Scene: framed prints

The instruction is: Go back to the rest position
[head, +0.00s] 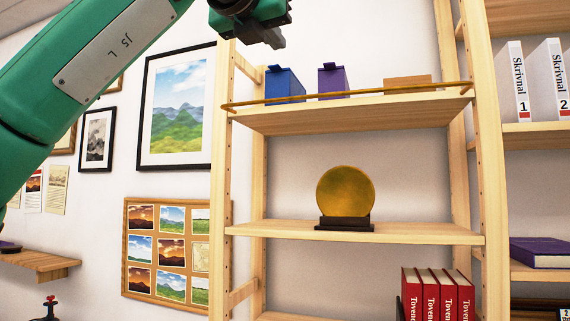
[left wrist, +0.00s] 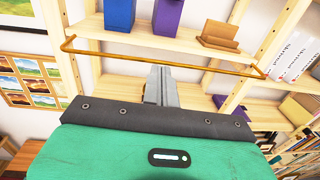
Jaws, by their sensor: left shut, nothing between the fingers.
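My left arm, green, crosses the upper left of the head view. Its gripper (head: 272,38) is at the top, in front of the upper part of the shelf unit, pointing down to the right. In the left wrist view the gripper fingers (left wrist: 161,86) are together and empty, below a brass rail (left wrist: 170,58) on the shelf. My right gripper is in neither view.
The wooden shelf (head: 350,112) holds a blue box (head: 285,84) and a purple box (head: 333,79) behind the rail. A gold disc (head: 345,192) stands on the shelf below. Red books (head: 440,294) are lower down. Framed prints (head: 176,105) hang on the left wall.

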